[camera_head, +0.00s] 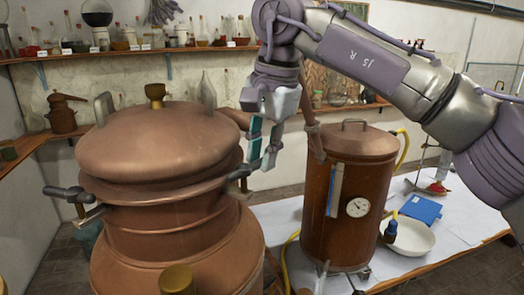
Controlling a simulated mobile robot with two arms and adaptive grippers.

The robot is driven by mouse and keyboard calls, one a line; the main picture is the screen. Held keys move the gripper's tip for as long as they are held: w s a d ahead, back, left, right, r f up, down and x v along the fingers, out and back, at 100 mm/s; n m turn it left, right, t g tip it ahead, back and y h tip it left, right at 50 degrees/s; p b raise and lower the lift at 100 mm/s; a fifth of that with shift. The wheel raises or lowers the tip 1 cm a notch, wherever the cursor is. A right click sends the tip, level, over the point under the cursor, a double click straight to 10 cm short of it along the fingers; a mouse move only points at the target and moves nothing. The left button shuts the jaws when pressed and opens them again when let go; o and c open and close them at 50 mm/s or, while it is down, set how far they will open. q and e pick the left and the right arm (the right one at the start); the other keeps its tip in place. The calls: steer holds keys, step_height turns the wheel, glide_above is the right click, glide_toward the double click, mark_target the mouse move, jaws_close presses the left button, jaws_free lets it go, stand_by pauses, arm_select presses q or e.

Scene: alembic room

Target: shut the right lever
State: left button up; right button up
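A large copper still (160,225) stands at the left, with a domed copper lid (150,145) on it. The right lever (240,172) is a dark handle at the right side of the lid's rim; its exact angle is hard to tell. The left lever (66,193) is a similar dark handle that sticks out at the left of the rim. My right gripper (262,150) points down from above, just above and right of the right lever. Its two fingers with teal pads are apart, with nothing seen between them. My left gripper is not in view.
A copper boiler (350,205) with a round gauge stands on a white-covered table to the right, close to my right gripper. A white bowl (408,238) and a blue book (421,209) lie beside it. Shelves with glassware (125,45) line the back wall.

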steer(key=shift+c, duration=1.2)
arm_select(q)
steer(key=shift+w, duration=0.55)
arm_select(e)
jaws_close()
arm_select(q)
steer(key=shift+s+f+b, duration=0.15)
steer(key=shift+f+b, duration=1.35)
arm_select(e)
steer(key=shift+s+d+r+m+t+h, duration=0.1)
steer(key=shift+s+m+h, duration=0.55)
steer(key=shift+m, duration=1.8)
steer(key=shift+s+d+f+m+t+h, duration=0.15)
steer(key=shift+s+m, duration=0.8)
steer(key=shift+m, duration=1.55)
steer(key=shift+s+a+r+m+t+h, duration=0.15)
steer(key=shift+s+m+h, duration=0.5)
steer(key=shift+m, duration=1.8)
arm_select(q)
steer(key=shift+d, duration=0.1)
arm_select(e)
steer(key=shift+s+d, duration=0.1)
steer(key=shift+s, duration=0.1)
steer(key=o, duration=0.8)
jaws_free()
steer(key=shift+c, duration=0.2)
